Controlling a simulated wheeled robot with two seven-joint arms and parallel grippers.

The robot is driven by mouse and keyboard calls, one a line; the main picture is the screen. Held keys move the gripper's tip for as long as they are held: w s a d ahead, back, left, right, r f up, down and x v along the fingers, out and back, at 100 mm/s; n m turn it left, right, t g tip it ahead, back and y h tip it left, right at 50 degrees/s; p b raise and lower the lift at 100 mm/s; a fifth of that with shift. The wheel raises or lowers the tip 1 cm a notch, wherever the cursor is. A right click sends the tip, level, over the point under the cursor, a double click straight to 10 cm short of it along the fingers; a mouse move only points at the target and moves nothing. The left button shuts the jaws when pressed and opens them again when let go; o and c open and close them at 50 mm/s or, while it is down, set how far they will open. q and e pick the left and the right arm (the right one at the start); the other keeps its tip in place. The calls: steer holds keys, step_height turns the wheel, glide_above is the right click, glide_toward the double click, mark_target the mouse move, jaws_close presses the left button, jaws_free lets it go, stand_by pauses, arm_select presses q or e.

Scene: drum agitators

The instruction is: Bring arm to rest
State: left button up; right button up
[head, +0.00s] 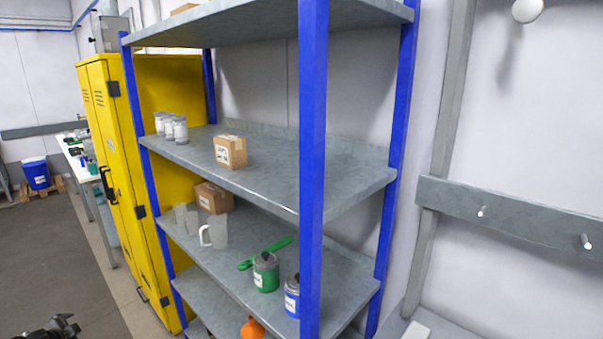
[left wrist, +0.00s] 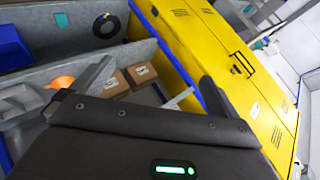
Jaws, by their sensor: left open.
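My left gripper (left wrist: 155,88) shows in the left wrist view with its two dark fingers spread wide apart and nothing between them. Beyond the fingers are shelf boards, two cardboard boxes (left wrist: 128,82) and the yellow cabinet (left wrist: 222,50). In the head view only a small dark part of my left arm or gripper (head: 55,328) shows at the bottom left edge, over the floor and apart from the shelf. My right gripper is in neither view.
A blue-post shelf rack (head: 313,150) fills the middle, holding jars (head: 180,130), boxes (head: 230,151), a clear jug (head: 214,232), a green can (head: 265,272) and a blue can (head: 292,297). A yellow cabinet (head: 125,200) stands left of it. Floor (head: 50,260) at the left is clear.

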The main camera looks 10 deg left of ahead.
arm_select(q)
steer(key=s+a+f+g+y, duration=0.2)
steer(key=s+a+f, duration=0.2)
steer(key=s, duration=0.9)
steer(key=s+a+f+g+y, duration=0.1)
steer(key=s+a+f+g, duration=0.3)
steer(key=s, duration=0.9)
steer(key=s+a+f+g+y, duration=0.1)
steer(key=s+a+f+y, duration=0.3)
steer(key=s, duration=0.9)
steer(key=s+d+f+n+h, duration=0.1)
steer(key=s+d+f+h, duration=0.2)
steer(key=d+f, duration=0.9)
steer(key=s+d+f+n+h, duration=0.1)
steer(key=s+d+f+h, duration=0.25)
steer(key=d+f, duration=0.8)
steer(key=s+d+f+n+g+h, duration=0.1)
steer(key=d+f+h, duration=0.1)
steer(key=d, duration=1.7)
steer(key=s+d+f+n+h, duration=0.1)
steer(key=d+f+h, duration=0.15)
steer(key=d, duration=1.65)
step_height(320, 180, down, 9)
steer(key=b, duration=0.9)
steer(key=shift+w+d+f, duration=0.15)
steer(key=shift+w+f, duration=0.05)
steer(key=shift+w, duration=0.05)
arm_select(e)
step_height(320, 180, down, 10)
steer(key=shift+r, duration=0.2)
